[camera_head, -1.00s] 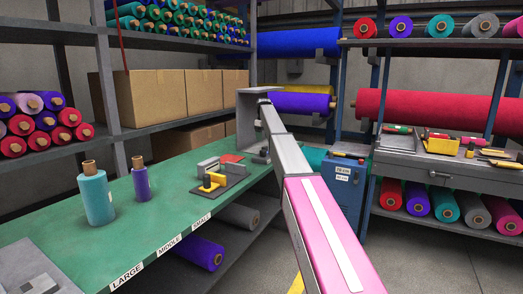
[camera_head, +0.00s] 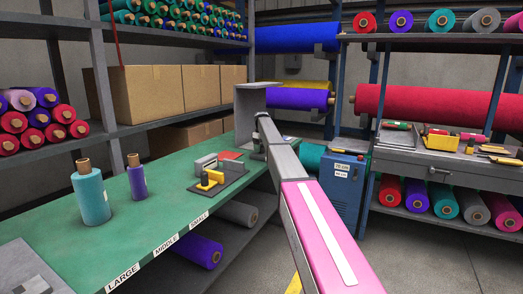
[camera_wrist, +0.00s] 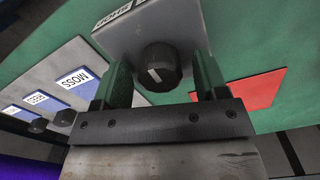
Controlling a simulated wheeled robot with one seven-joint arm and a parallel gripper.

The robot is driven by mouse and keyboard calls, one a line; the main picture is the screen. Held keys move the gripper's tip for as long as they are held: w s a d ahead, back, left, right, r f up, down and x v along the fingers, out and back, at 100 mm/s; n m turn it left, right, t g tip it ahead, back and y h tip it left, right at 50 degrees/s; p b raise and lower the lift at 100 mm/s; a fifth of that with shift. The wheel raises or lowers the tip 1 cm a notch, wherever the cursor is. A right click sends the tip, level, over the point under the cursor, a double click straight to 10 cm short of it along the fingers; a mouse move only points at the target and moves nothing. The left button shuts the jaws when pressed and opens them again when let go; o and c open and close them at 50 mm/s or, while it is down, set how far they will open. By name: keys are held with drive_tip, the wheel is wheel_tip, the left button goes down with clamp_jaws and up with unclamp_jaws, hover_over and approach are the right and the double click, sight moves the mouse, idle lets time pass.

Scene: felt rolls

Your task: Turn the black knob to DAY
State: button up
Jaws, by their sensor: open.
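The black knob (camera_wrist: 160,70) sits on the face of a grey box (camera_wrist: 178,25) in the wrist view. It has a white pointer line on its front. My gripper (camera_wrist: 161,62) is open, with one green finger to the left of the knob and one to its right. I see gaps beside the knob, but cannot tell how deep the fingers reach around it. A label at the box's top edge is cut off and hard to read, so I cannot make out DAY. In the head view the knob and fingertips are hidden at the arm's far end.
A grey panel (camera_wrist: 62,62) with smaller dark knobs and labels is at the left of the wrist view. A red sheet (camera_wrist: 254,91) lies at the right.

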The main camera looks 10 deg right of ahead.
drive_tip(key=shift+f, duration=0.3)
drive_tip(key=shift+c, duration=0.4)
drive_tip(key=c, duration=0.9)
drive_tip(key=shift+o, duration=0.2)
drive_tip(key=shift+m, duration=0.4)
drive_tip(key=m, duration=0.5)
drive_tip(key=shift+m, duration=0.3)
drive_tip(key=m, duration=0.5)
drive_tip(key=shift+m, duration=0.3)
